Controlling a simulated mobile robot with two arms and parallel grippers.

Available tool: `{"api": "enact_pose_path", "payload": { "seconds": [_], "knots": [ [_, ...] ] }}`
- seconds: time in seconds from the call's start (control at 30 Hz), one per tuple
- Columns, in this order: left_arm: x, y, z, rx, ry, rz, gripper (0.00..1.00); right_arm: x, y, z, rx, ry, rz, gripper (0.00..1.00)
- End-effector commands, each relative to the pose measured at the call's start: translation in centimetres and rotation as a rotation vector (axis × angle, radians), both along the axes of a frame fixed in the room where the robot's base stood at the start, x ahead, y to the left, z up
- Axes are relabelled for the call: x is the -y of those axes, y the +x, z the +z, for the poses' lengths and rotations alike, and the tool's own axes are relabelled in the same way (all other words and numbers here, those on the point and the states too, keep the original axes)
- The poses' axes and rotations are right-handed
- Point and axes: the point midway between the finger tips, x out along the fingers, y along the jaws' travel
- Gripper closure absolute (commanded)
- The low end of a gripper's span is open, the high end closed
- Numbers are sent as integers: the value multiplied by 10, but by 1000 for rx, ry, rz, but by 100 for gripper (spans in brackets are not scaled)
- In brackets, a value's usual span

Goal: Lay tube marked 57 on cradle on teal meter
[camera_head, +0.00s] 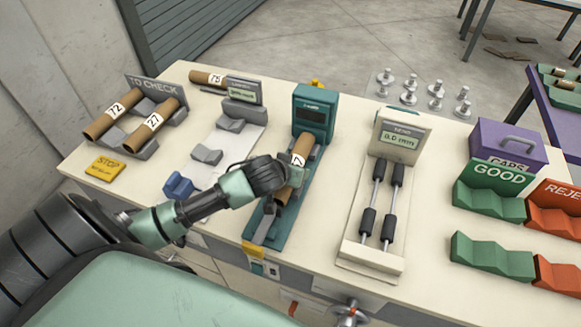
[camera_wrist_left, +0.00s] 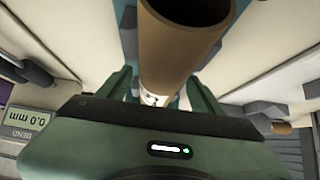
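A brown cardboard tube (camera_head: 303,146) lies lengthwise over the teal meter (camera_head: 313,112), along its bed. Its white label shows a 7; the rest of the number is hidden by my left gripper (camera_head: 292,178). In the left wrist view the tube (camera_wrist_left: 175,50) runs between the two fingers of my left gripper (camera_wrist_left: 158,84), with small gaps beside it, so the gripper looks open around it. The tube seems to rest on the meter's cradle, but the contact is hidden. My right gripper is not in view.
Tubes marked 72 (camera_head: 113,107) and 27 (camera_head: 150,125) lie on the TO CHECK rack (camera_head: 140,152). Another tube (camera_head: 206,78) lies at the back. A white bend meter (camera_head: 372,255) stands right of the teal meter. Green GOOD cradles (camera_head: 490,203) and red reject cradles (camera_head: 553,222) are farther right.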

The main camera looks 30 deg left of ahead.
Motion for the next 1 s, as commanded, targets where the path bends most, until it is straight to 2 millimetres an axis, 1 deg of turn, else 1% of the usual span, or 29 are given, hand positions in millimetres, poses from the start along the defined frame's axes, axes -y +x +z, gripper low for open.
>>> {"api": "enact_pose_path", "payload": {
  "seconds": [0.1,0.17,0.27,0.5,0.6,0.8,1.0],
  "knots": [
    [0,-1,7,1,1,-1,34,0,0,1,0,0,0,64],
    [2,-6,11,1,0,-2,34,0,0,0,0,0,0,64],
    [5,-19,24,2,0,-3,34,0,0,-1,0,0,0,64],
    [14,-56,61,1,-1,-3,34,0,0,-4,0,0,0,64],
    [17,-67,74,2,0,-2,34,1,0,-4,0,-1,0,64],
    [19,-81,88,1,0,0,34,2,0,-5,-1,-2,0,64],
    [20,-83,90,1,1,-1,34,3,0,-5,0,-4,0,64]
  ]
}}
